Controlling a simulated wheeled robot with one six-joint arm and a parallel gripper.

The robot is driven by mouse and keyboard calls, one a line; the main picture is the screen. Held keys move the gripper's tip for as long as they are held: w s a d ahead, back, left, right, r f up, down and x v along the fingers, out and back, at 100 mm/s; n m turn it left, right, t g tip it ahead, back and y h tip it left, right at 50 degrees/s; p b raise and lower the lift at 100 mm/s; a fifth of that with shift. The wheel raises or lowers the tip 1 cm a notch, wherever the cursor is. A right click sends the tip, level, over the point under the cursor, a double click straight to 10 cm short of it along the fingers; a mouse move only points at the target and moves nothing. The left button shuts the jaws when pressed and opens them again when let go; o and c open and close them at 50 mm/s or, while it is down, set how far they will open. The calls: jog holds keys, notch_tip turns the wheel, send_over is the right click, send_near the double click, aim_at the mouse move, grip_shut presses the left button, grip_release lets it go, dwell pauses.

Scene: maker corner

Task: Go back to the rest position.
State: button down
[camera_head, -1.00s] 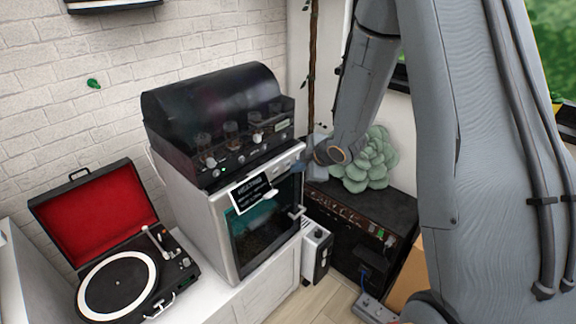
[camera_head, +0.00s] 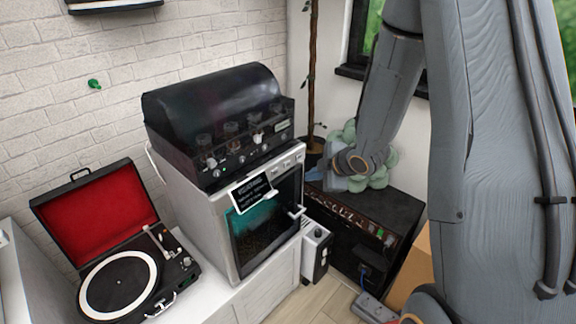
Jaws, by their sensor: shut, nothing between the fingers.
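My gripper (camera_head: 334,182) shows at the end of my grey arm, right of the white machine with the glass door (camera_head: 266,228). It is small in view and shut, with nothing held. It stands apart from the machine's front, in front of the pale green plant (camera_head: 378,178) and over the black amplifier (camera_head: 385,212). My arm hides part of the plant and the window behind.
A black domed unit (camera_head: 212,108) with knobs sits on the white machine. An open record player (camera_head: 118,286) with red lining is at left. A small white box (camera_head: 315,250) stands beside the machine. A power strip (camera_head: 372,308) lies on the floor.

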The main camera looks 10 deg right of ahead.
dwell(0.4)
jog(key=s+a+r+m+g+h+b, duration=0.1)
jog(key=s+r+m+g, duration=0.2)
jog(key=s+m, duration=0.5)
jog(key=s+a+r+m+g+h+b, duration=0.1)
jog(key=s+r+m+g+h, duration=0.1)
jog(key=s+m, duration=0.7)
jog(key=s+r+g, duration=0.1)
jog(key=s, duration=0.4)
jog(key=shift+s+g+h+b, duration=0.15)
jog(key=shift+g+h+b, duration=0.15)
jog(key=shift+g+b, duration=0.1)
jog(key=shift+r, duration=0.1)
